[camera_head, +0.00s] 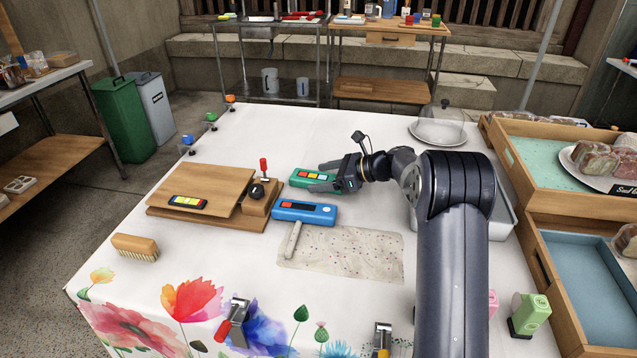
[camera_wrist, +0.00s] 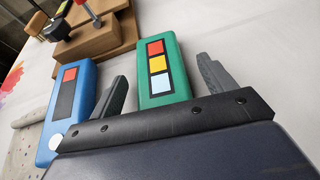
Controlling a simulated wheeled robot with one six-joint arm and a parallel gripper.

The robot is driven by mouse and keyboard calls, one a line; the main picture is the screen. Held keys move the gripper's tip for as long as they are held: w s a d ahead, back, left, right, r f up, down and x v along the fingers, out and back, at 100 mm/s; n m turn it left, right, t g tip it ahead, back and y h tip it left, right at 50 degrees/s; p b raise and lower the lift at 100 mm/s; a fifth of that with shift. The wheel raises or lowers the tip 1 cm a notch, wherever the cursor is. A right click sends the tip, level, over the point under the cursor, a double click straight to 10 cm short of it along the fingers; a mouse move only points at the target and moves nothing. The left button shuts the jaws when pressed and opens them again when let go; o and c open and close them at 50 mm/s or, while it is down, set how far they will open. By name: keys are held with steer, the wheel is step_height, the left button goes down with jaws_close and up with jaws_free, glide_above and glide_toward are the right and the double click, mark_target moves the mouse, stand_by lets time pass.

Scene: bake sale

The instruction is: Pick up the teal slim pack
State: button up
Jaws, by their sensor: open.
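The teal slim pack (camera_head: 315,180) lies on the white table, with red, yellow and pale blue squares on its top. It also shows in the wrist view (camera_wrist: 176,85), standing between the two fingers of my open gripper (camera_wrist: 162,82). In the head view my gripper (camera_head: 328,176) is at the pack's right end, one finger on each side of it. There is a gap between the pack and the right finger; I cannot tell whether the left finger touches it. The pack's near end is hidden behind the gripper's dark front edge.
A blue device (camera_head: 304,213) lies close beside the pack, near one finger. A wooden board (camera_head: 200,185) and a block with a red-topped lever (camera_head: 262,190) stand to the left. A speckled mat (camera_head: 345,255) lies in front. The table behind the pack is clear.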

steer(key=shift+c, duration=0.4)
steer(key=c, duration=1.1)
